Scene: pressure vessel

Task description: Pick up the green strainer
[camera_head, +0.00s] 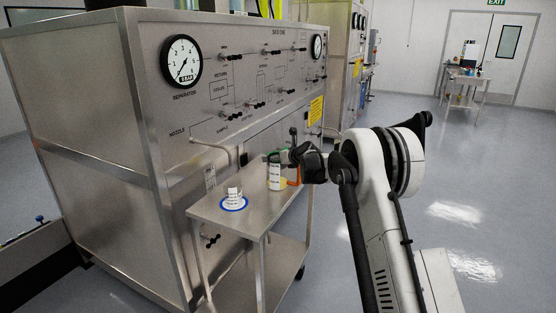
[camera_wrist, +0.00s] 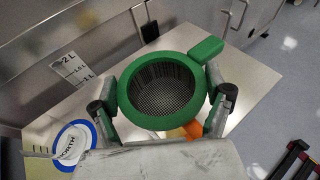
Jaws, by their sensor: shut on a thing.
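The green strainer (camera_wrist: 162,88) has a round green rim, a dark mesh bowl and a short green handle at its upper right in the wrist view. My gripper (camera_wrist: 162,100) is shut on it, one finger on each side of the rim. In the head view, a bit of green (camera_head: 273,156) shows at the top of a clear container (camera_head: 276,172) with yellowish contents, beside my gripper (camera_head: 296,156). I cannot tell whether the strainer is touching the container.
A steel cart (camera_head: 253,217) stands against the separator panel (camera_head: 225,80). On it are a white item with a blue ring (camera_head: 233,202) and an orange thing (camera_head: 294,174). The ring also shows in the wrist view (camera_wrist: 66,130). Open floor lies right.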

